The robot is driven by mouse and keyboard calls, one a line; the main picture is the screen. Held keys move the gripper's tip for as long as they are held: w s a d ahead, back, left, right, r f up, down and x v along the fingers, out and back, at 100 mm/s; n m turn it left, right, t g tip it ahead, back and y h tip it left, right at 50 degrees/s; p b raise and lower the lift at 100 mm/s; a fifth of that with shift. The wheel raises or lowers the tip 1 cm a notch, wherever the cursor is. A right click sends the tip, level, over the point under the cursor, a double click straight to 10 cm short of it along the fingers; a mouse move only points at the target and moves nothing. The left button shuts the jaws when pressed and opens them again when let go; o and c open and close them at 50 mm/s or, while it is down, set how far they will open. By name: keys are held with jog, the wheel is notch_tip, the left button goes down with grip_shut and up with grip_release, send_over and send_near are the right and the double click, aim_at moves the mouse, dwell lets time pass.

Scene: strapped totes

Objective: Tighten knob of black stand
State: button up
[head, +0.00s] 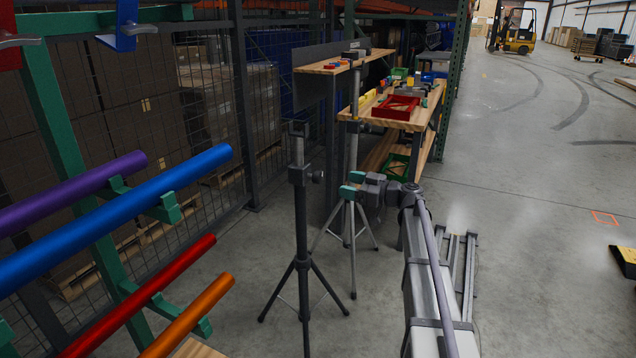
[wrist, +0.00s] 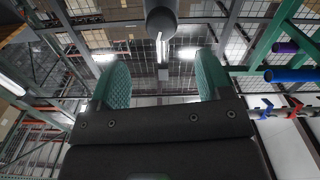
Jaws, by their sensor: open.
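The black stand (head: 300,225) is a tripod standing upright on the concrete floor in the middle of the head view. Its dark knob (head: 318,177) sticks out to the right from the collar near the top of its column. My gripper (head: 350,184), with teal fingertips, is to the right of the knob at about its height, with a gap between them. It is open and empty. In the wrist view the two teal fingers (wrist: 160,82) are spread apart. A dark rounded part (wrist: 160,20) shows beyond them, roughly centred; I cannot tell for sure whether it is the knob.
A grey tripod (head: 353,150) stands close behind the black stand. A wooden workbench (head: 430,112) with a red tray (head: 395,107) is farther back. A green rack holds purple, blue (head: 120,215), red and orange tubes at left. Open floor lies to the right.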

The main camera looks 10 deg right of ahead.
aim_at(322, 179)
jog(key=x, duration=1)
jog(key=shift+w+a, duration=0.2)
jog(key=shift+a, duration=0.1)
jog(key=c, duration=0.9)
